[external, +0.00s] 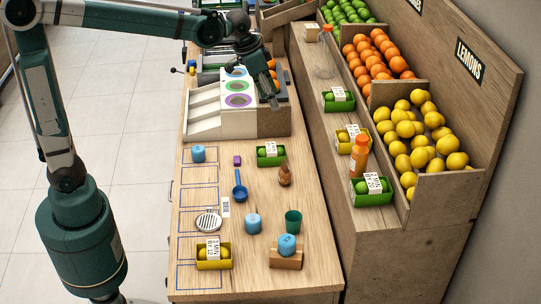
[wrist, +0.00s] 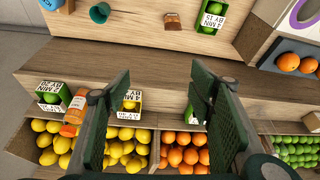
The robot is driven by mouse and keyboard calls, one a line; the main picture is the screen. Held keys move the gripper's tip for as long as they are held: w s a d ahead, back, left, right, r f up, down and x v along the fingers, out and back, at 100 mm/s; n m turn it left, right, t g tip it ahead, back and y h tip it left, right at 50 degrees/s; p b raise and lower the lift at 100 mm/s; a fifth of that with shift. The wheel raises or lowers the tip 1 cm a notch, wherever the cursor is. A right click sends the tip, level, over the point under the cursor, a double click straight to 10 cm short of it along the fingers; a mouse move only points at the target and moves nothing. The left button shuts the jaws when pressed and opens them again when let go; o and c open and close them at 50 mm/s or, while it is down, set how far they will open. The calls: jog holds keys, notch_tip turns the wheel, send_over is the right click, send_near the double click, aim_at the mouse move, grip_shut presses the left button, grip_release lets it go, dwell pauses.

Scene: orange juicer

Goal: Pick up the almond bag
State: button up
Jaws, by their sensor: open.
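A small brown bag (external: 285,175), which looks like the almond bag, stands on the wooden counter, right of a blue scoop and just in front of a green box. It also shows at the top of the wrist view (wrist: 172,21); its print is too small to read.
The green box (external: 271,155) sits close behind the bag. A blue scoop (external: 239,187), green cup (external: 293,222) and blue containers stand nearby. A raised shelf with boxes and an orange bottle (external: 359,158) runs along the right, below bins of lemons (external: 425,135) and oranges.

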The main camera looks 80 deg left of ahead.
send_over(284, 161)
notch_tip(284, 161, down, 4)
jog(key=shift+g, duration=0.3)
jog(key=f, duration=2.7)
jog(key=shift+d+f, duration=0.2)
jog(key=shift+f, duration=0.1)
jog(key=shift+x, duration=1.3)
jog(key=shift+x, duration=2.6)
jog(key=shift+s, duration=0.1)
jog(key=shift+c, duration=0.4)
jog(key=c, duration=0.9)
